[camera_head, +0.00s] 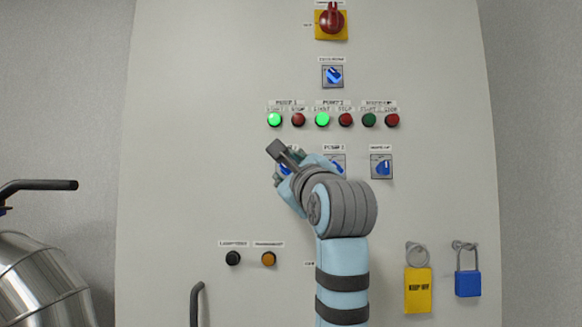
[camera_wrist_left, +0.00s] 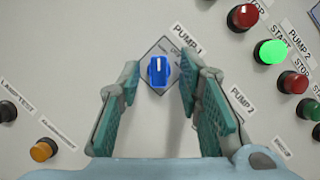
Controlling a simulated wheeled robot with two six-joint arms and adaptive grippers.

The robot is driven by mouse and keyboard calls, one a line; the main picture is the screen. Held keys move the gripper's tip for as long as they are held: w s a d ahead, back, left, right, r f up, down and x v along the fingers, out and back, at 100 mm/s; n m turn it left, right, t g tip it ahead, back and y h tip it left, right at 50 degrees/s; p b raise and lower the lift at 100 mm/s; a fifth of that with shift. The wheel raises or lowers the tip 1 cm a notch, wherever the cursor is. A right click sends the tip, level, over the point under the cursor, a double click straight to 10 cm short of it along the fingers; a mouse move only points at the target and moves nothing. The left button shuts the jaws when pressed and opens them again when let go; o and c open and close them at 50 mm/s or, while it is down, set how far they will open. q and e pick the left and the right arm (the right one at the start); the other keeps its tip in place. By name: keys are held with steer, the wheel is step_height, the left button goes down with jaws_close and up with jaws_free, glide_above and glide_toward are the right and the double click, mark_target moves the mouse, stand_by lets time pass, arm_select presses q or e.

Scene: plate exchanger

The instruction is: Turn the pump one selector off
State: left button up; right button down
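The pump one selector is a blue knob on a square plate under the PUMP 1 label. In the left wrist view the knob (camera_wrist_left: 158,70) stands between the tips of my left gripper (camera_wrist_left: 160,82). Its pale line runs upright in that picture, at a slant to the tilted label. The two fingers are open, one on each side, with visible gaps to the knob. In the head view my left gripper (camera_head: 287,165) covers most of this selector, leaving only a bit of blue. My right gripper is in neither view.
The pump two selector (camera_head: 338,163) is partly behind my wrist, and a third selector (camera_head: 381,167) is at right. The pump one (camera_head: 275,119) and pump two (camera_head: 322,119) start lamps glow green. A red main switch (camera_head: 331,18), yellow tag (camera_head: 418,290) and blue padlock (camera_head: 467,284) are clear of the gripper.

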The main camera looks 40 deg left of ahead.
arm_select(q)
steer(key=shift+c, duration=0.3)
steer(key=c, duration=0.6)
jaws_close()
